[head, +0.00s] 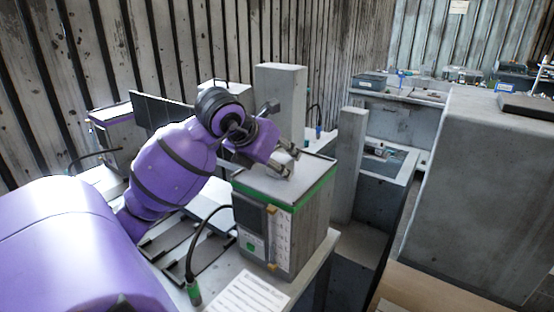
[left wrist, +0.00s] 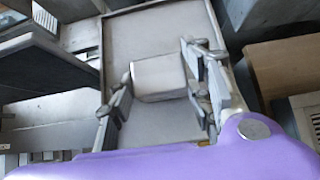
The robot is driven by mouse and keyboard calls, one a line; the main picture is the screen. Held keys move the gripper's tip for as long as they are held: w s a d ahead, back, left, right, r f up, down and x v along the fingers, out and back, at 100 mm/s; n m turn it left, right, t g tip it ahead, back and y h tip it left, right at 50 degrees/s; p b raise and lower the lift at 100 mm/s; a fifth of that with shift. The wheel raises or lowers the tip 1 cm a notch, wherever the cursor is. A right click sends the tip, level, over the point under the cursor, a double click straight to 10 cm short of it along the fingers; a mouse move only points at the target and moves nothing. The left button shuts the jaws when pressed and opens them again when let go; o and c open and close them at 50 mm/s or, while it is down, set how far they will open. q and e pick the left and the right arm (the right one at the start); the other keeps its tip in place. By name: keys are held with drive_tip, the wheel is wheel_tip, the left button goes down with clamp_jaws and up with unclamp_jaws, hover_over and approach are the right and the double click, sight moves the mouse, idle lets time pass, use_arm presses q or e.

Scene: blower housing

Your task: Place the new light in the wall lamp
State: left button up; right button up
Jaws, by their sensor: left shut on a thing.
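My left gripper (head: 287,161) reaches in from the left above the top of a grey box-shaped unit with a green band (head: 310,205). In the left wrist view the left gripper (left wrist: 160,78) is shut on a pale, block-shaped thing (left wrist: 158,76), which lies between the fingers over the unit's flat grey top. I take this block to be the new light, but its shape does not make that certain. I cannot pick out a wall lamp in either view. My right gripper is not in view.
A black cable with a green plug (head: 194,290) and a white printed sheet (head: 248,296) lie in front of the unit. A dark monitor (head: 162,110) stands behind my arm. A tall grey block (head: 280,95) stands behind the unit. A large grey cabinet (head: 485,190) fills the right.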

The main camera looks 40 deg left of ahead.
use_arm(q)
drive_tip(key=shift+f, duration=0.25)
drive_tip(key=o, duration=1.2)
drive_tip(key=shift+r, duration=0.1)
